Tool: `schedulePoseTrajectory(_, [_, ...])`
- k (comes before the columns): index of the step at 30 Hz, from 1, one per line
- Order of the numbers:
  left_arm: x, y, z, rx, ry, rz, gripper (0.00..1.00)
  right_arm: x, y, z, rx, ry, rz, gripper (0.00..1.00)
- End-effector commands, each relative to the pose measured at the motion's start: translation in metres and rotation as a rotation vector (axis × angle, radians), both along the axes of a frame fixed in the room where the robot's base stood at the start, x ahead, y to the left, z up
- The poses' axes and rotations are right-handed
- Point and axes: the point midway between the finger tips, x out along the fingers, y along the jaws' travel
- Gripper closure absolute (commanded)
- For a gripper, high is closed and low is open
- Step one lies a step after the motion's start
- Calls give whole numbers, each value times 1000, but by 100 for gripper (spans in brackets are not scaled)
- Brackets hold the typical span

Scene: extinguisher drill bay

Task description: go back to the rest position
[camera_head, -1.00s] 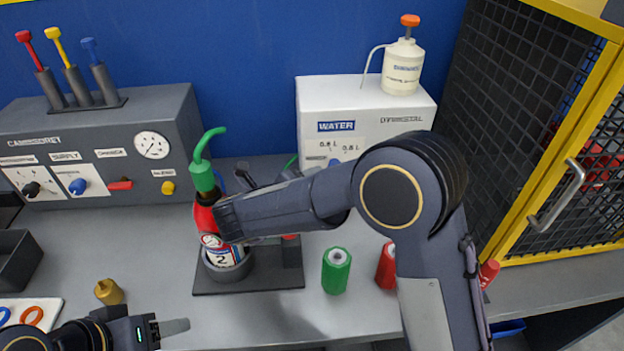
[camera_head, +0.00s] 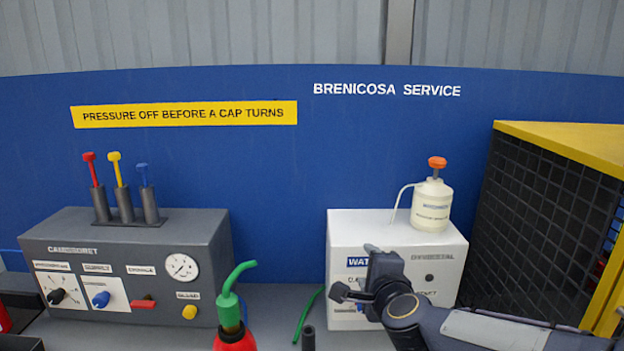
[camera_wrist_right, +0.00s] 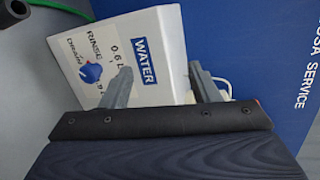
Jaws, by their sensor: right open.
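My right gripper (camera_head: 366,280) is raised in front of the white water unit (camera_head: 345,228), with its arm coming in from the lower right. In the right wrist view the two fingers of this gripper (camera_wrist_right: 162,84) stand apart with nothing between them, and the water unit (camera_wrist_right: 120,45) lies beyond them. The red extinguisher (camera_head: 235,342) with a green nozzle (camera_head: 230,308) stands at the bottom edge, apart from the gripper. Only its top shows. My left gripper is out of view.
A grey control box (camera_head: 130,240) with a gauge and knobs stands at the left. A white pump bottle (camera_head: 431,206) sits on the water unit. A black mesh cage (camera_head: 550,215) with yellow edges closes off the right.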

Motion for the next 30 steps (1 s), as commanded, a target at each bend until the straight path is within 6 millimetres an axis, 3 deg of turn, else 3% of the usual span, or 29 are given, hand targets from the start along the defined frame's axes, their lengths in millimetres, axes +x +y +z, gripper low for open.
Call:
schedulePoseTrajectory(3, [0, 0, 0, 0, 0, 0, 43, -44, -20, 11, -174, -17, 204, 45])
schedulePoseTrajectory(7, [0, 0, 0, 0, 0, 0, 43, -104, -36, -2, -405, 2, 426, 45])
schedulePoseTrajectory(12, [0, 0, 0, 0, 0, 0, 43, -195, -60, -47, -712, 98, 692, 45])
schedulePoseTrajectory(18, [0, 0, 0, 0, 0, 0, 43, -278, -84, -99, -945, 253, 911, 45])
schedulePoseTrajectory(24, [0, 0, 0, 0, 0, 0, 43, -313, -95, -121, -1022, 337, 1003, 45])
schedulePoseTrajectory(30, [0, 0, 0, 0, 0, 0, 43, -316, -96, -123, -1027, 344, 1012, 45])
